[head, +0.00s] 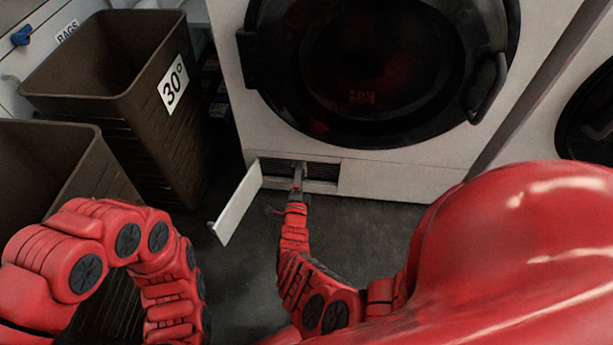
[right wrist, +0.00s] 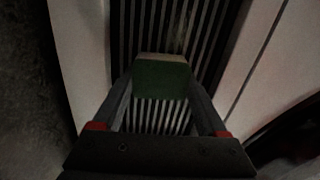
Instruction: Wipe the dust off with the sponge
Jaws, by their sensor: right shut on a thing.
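My right gripper (head: 298,177) reaches into the low opening at the foot of the washing machine. In the right wrist view, the right gripper (right wrist: 160,85) is shut on a sponge (right wrist: 160,80), green with a pale layer. The sponge is in front of a dark slatted grille (right wrist: 207,40), which also shows in the head view (head: 322,171). I cannot tell whether the sponge touches the slats. A faint, pale, dust-like patch shows on the slats beyond the sponge. My left arm bends down at the left of the head view, and its gripper is out of view.
A white flap (head: 238,205) stands open left of the opening. The washing machine (head: 400,178) has a round dark door (head: 375,70) above. Brown bins (head: 110,80) stand at the left, one labelled 30°. Grey floor (head: 375,235) is clear in front.

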